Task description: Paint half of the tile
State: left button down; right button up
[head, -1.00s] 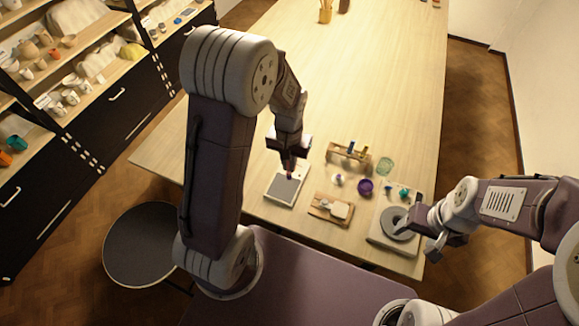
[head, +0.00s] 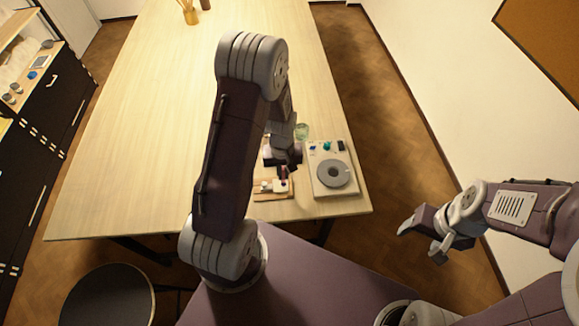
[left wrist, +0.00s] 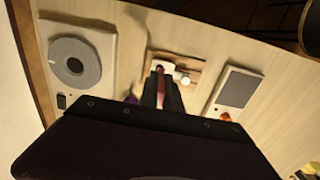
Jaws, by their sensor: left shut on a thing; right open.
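My left gripper (head: 284,168) is shut on a slim reddish-pink tool (left wrist: 160,84), probably a brush. The tool points down over a small wooden board (head: 270,196) with pale items on it. In the left wrist view, the tool's tip is beside a white object (left wrist: 166,62) on the board; I cannot tell if they touch. The tile, a grey square in a pale frame (left wrist: 235,89), lies flat to the right of the board in that view. My arm hides it in the head view. My right gripper (head: 420,243) is open and empty, off the table's right side.
A pale wheel unit with a grey disc (head: 333,173) stands right of the board. A green glass (head: 302,131) stands behind it. An orange item (left wrist: 226,116) is near the tile. The long table (head: 150,110) is mostly clear. A round stool (head: 108,297) stands front left.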

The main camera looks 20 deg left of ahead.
pick_arm(q)
jog(key=shift+w+a+f, duration=0.15)
jog(key=shift+a, duration=0.05)
jog(key=shift+a+f+b, duration=0.1)
jog(key=shift+f+b, duration=0.2)
jog(key=f+b, duration=0.2)
jog(key=shift+d+f+b, duration=0.3)
jog(key=shift+f+b, duration=0.05)
jog(key=shift+f, duration=0.05)
jog(key=shift+a, duration=0.15)
jog(key=shift+f+b, duration=0.35)
jog(key=shift+f, duration=0.1)
